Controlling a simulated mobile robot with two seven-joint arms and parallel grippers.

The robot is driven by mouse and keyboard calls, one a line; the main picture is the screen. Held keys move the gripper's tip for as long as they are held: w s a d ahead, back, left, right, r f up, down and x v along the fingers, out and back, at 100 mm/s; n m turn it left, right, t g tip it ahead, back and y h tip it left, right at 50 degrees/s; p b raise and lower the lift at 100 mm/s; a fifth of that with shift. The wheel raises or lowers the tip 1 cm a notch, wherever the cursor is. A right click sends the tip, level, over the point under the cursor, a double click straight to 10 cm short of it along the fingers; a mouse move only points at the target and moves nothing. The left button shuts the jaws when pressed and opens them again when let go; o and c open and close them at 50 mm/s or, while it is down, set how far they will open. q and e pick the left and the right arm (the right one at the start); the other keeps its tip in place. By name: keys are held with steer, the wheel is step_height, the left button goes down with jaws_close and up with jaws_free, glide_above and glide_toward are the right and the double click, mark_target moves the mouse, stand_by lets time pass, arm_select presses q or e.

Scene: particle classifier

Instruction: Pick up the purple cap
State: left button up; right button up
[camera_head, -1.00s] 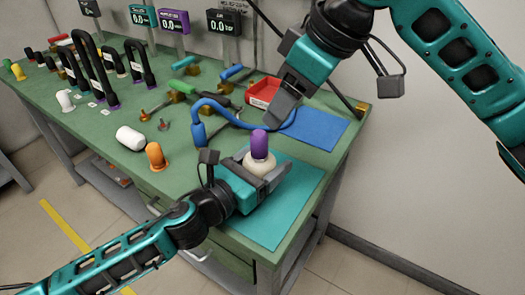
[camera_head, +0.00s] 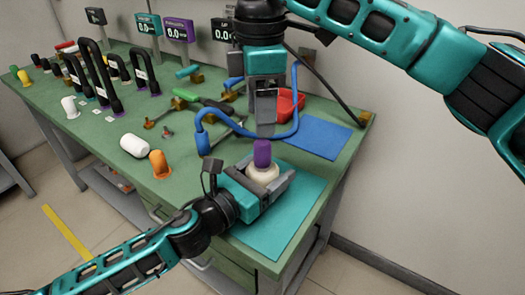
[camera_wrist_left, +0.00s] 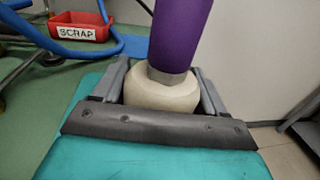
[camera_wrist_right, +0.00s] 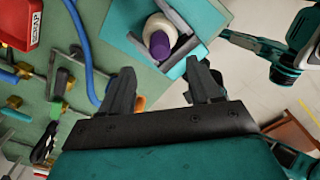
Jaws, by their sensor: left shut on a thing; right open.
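The purple cap (camera_head: 262,153) stands upright on top of a cream-white round body (camera_head: 262,173). My left gripper (camera_head: 268,182) is shut on that white body, above the teal mat (camera_head: 275,225). In the left wrist view the cap (camera_wrist_left: 180,35) rises from the white body (camera_wrist_left: 160,92) between the jaws. My right gripper (camera_head: 265,128) is above the cap, pointing down. In the right wrist view its fingers (camera_wrist_right: 160,92) are open and empty, and the cap (camera_wrist_right: 160,45) lies beyond the fingertips, apart from them.
A blue hose (camera_head: 222,120) curves left of the cap, near my right gripper. A red scrap bin (camera_head: 288,103) and a blue mat (camera_head: 318,137) lie behind.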

mark_target(263, 142)
steer(key=shift+d+f, duration=0.15)
steer(key=shift+f, duration=3.45)
steer(key=shift+c, duration=0.4)
steer(key=c, duration=0.9)
